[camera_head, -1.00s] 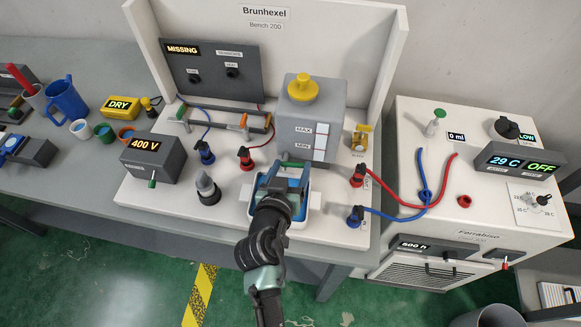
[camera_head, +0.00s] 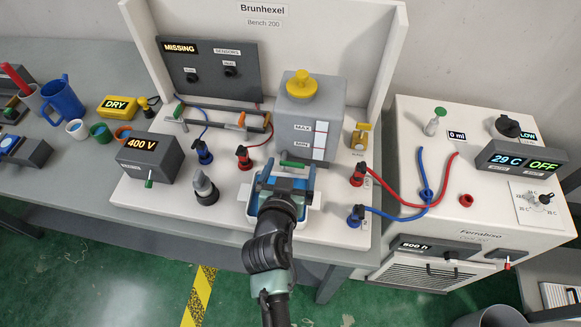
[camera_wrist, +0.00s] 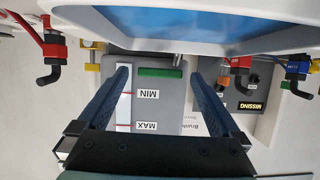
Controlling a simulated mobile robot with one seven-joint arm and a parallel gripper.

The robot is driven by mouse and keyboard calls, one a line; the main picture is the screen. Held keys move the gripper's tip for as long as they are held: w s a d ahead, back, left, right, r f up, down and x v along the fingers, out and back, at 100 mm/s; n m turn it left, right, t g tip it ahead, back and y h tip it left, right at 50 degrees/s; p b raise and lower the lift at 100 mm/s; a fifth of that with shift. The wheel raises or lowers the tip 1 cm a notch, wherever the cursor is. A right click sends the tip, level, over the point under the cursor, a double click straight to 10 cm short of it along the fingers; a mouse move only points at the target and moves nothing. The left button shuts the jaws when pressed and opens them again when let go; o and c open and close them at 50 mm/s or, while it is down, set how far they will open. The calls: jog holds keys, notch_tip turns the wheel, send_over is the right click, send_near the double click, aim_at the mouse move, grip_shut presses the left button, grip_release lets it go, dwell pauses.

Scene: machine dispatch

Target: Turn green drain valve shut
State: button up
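The green drain valve handle (camera_head: 292,164) lies crosswise at the lower front of the grey tank (camera_head: 305,125). In the wrist view the green handle (camera_wrist: 160,72) shows as a level bar beside the MIN label, with a metal stem by it. My gripper (camera_head: 284,180) is just in front of the tank. In the wrist view my gripper (camera_wrist: 160,75) is open, one blue finger on each side of the handle. The fingers look apart from the handle; the depth gap is hard to judge. A white tray with blue inside (camera_wrist: 200,22) is under the gripper.
Red plugs (camera_head: 244,157) and blue plugs (camera_head: 205,152) stand left of the tank. More plugs with hoses (camera_head: 358,174) are at its right. A yellow valve (camera_head: 360,135) stands right of the tank. The 400 V box (camera_head: 150,155) is at left.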

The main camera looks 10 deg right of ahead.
jog(key=shift+s, duration=0.1)
jog(key=b+v, duration=0.2)
jog(key=v, duration=1.1)
dwell(0.3)
